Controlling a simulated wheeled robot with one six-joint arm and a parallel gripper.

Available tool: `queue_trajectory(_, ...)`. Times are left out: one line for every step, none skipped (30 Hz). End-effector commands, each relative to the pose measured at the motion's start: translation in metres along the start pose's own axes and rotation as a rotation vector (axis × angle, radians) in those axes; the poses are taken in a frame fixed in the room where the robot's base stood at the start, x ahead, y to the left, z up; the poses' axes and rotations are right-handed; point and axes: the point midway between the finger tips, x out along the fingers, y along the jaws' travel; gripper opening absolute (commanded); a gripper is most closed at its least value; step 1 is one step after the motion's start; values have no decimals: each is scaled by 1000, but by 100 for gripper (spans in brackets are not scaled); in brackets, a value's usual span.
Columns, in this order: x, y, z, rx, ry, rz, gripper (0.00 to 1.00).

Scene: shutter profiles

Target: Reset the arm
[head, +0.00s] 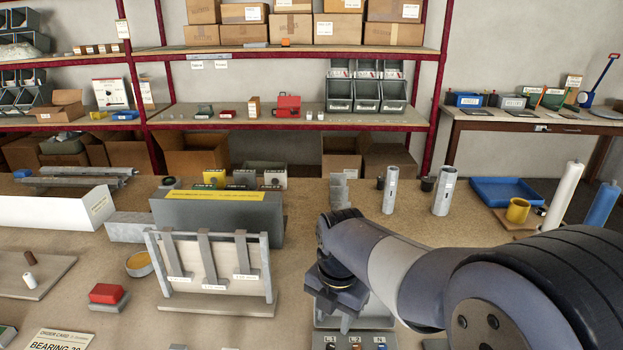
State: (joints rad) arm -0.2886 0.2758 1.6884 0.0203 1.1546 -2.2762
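My arm reaches in from the lower right of the head view, over the workbench (240,325). My gripper (333,318) points down at the arm's end, just above a grey block with several labelled buttons (357,342). The wrist and arm links hide part of that block and the bench behind. The fingertips are small and partly hidden, so I cannot tell whether they are apart or touching anything.
Left of my gripper stands a metal rack (213,265) with hanging strips.

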Motion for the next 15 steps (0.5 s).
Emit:
queue_trajectory(-12,0,0,0,-4,4,38)
queue_trajectory(-18,1,1,0,-4,5,38)
queue_trajectory(-26,0,0,0,-4,4,38)
queue_trajectory(-24,0,0,0,0,-1,38)
queue_trajectory(-13,-1,-1,0,4,-5,38)
queue_trajectory(-4,-1,-1,0,4,-5,38)
queue_trajectory(2,-1,-1,0,5,-6,38)
queue_trajectory(8,-1,-1,0,5,-6,38)
queue_trajectory(16,-1,-1,0,4,-5,38)
queue_trajectory(22,-1,-1,0,5,-6,38)
queue_trajectory(29,-1,-1,0,5,-6,38)
queue_trajectory(36,-1,-1,0,4,-5,38)
queue_trajectory(43,-1,-1,0,5,-6,38)
queue_trajectory(49,-1,-1,0,5,-6,38)
queue_trajectory(57,-1,-1,0,4,-5,38)
